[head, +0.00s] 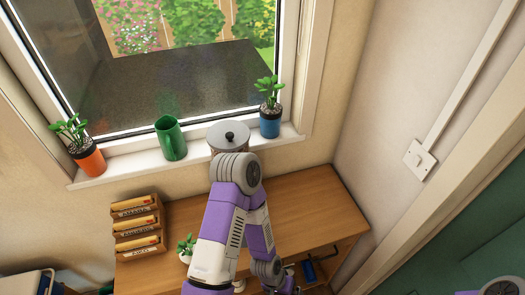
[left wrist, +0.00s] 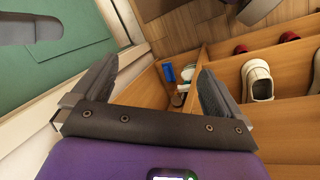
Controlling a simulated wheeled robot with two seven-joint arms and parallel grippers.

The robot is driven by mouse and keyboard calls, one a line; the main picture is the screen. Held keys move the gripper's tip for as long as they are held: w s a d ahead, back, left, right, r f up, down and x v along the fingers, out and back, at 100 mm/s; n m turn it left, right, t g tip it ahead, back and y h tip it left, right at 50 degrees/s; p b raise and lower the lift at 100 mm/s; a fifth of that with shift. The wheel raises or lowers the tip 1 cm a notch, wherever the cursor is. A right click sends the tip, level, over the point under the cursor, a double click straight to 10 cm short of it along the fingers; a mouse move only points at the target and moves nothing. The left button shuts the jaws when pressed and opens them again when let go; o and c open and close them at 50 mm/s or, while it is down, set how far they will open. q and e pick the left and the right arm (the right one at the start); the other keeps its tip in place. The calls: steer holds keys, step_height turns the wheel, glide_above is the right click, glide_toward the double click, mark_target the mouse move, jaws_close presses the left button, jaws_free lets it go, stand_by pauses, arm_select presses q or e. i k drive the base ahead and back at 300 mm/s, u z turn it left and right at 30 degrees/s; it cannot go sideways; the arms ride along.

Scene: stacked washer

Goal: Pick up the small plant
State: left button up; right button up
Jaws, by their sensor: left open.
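A small plant in a white pot (head: 186,248) stands on the wooden cabinet top, partly hidden behind my purple and white arm in the head view. Two other potted plants stand on the windowsill: one in an orange pot (head: 87,158) at the left, one in a blue pot (head: 270,122) at the right. My left gripper (left wrist: 157,72) is open and empty in the left wrist view. It points down past the cabinet toward shoes and small items, and no plant shows between its fingers. My right gripper is not in view.
Wooden boxes (head: 138,224) sit at the cabinet's left end. The cabinet top (head: 310,205) is clear at the right. Shoes (left wrist: 257,80) lie on shelves below.

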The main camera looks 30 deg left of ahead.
mark_target(186, 251)
steer(key=u, duration=3.15)
steer(key=k, duration=0.55)
steer(key=u, duration=0.2)
steer(key=i, duration=0.4)
steer(key=z, duration=0.05)
